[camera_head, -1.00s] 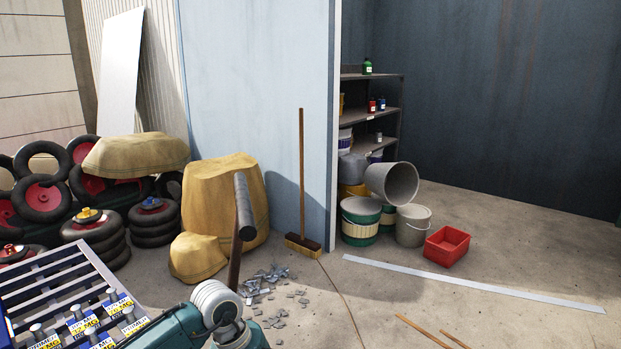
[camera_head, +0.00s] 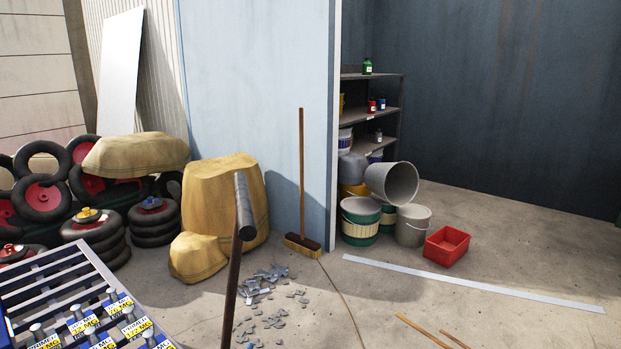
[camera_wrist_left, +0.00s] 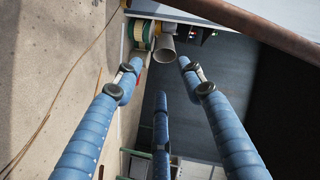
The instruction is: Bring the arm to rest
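My left gripper (camera_wrist_left: 160,82) shows in the left wrist view. Its blue jointed fingers are spread apart, with nothing between them. It is out of the head view, and no part of either arm shows there. My right gripper is in neither view. A hammer with a grey cylindrical head (camera_head: 244,206) and a dark wooden handle (camera_head: 232,290) stands nearly upright in the head view. No gripper touches its visible part, and its lower end is cut off by the frame.
A slatted metal rack (camera_head: 50,277) with several tagged metal pieces (camera_head: 105,318) is at lower left. Tyres, sacks (camera_head: 225,195) and a broom (camera_head: 302,180) stand behind. Buckets (camera_head: 413,226) and a red bin (camera_head: 446,246) sit by the shelf. Grey scraps (camera_head: 265,285) litter the floor. A brown bar (camera_wrist_left: 265,25) crosses the wrist view's upper right.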

